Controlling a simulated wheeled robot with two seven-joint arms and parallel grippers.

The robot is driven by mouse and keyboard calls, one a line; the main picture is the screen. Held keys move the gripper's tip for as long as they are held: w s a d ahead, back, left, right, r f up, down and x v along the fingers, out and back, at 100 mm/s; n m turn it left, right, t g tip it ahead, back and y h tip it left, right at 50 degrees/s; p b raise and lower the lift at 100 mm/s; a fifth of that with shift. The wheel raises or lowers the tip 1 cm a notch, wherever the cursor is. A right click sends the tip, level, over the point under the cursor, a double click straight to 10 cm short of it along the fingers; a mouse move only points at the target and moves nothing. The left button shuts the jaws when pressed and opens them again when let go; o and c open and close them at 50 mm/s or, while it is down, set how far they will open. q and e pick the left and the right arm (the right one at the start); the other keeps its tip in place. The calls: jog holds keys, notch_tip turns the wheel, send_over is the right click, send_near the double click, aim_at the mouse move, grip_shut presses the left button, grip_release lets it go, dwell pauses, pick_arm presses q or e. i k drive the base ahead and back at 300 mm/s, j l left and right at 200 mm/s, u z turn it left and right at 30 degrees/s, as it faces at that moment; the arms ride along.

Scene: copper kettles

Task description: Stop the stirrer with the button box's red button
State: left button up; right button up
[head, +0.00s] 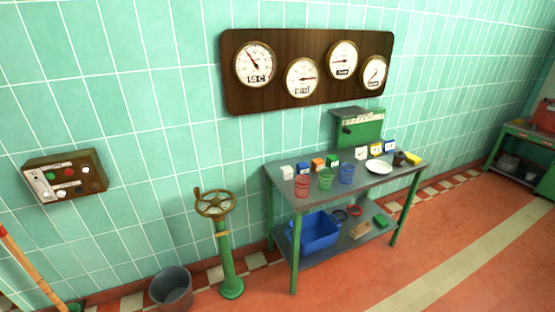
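The button box (92,164) is fixed to the tiled wall at the left of the head view. It is a brown box with a pale front plate and several small round controls. A red button (69,172) sits near the middle of the upper row, between a green one (50,176) and a whitish one (86,170). Neither of my grippers is in view, and nothing touches the box. I cannot pick out the stirrer here.
Below the box stand a grey bucket (171,289) and a green post with a brass handwheel (214,203). A broom handle (25,262) leans at the far left. A metal table (340,190) with cups and small boxes stands right of centre. The red floor in front is open.

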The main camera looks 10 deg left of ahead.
aim_at(68, 172)
jog(key=u, duration=1.9)
